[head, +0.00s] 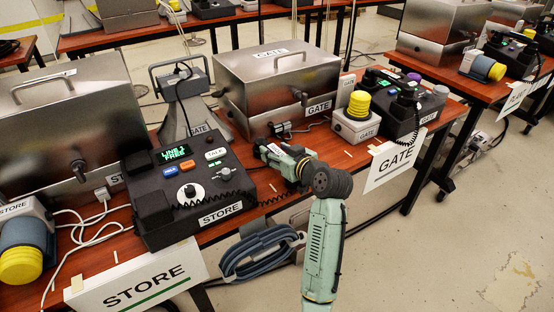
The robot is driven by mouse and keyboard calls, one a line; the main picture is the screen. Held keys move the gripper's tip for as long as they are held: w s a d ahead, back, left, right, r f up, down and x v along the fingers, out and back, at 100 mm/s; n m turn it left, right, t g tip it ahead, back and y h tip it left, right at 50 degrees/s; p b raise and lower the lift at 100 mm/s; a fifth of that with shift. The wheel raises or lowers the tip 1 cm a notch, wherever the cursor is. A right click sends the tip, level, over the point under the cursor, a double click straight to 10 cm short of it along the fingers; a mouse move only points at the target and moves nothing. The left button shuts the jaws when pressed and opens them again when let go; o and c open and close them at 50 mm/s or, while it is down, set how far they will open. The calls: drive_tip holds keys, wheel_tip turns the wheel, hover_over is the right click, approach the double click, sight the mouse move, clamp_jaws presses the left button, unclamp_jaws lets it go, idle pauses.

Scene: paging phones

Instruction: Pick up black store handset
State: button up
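The store phone (205,184) is a black desk unit with a green lit display, coloured buttons and a STORE label, at the front left of the table. A black handset-like shape (152,208) lies along its left side, with a raised block at each end. I cannot clearly separate it from the cradle. A dark coiled cord runs along the phone's front and off to the right. My gripper (264,149) is to the right of the phone, at the end of my pale green arm, apart from that handset shape. Its fingers are too small and dark to read.
Metal boxes (276,85) stand along the back. A grey horn speaker (184,100) is behind the phone. The gate phone (417,105) and a yellow-topped beacon (358,106) are to the right. A STORE sign (140,287) hangs in front. The tabletop right of the phone is partly clear.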

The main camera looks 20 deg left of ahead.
clamp_jaws()
idle(0.3)
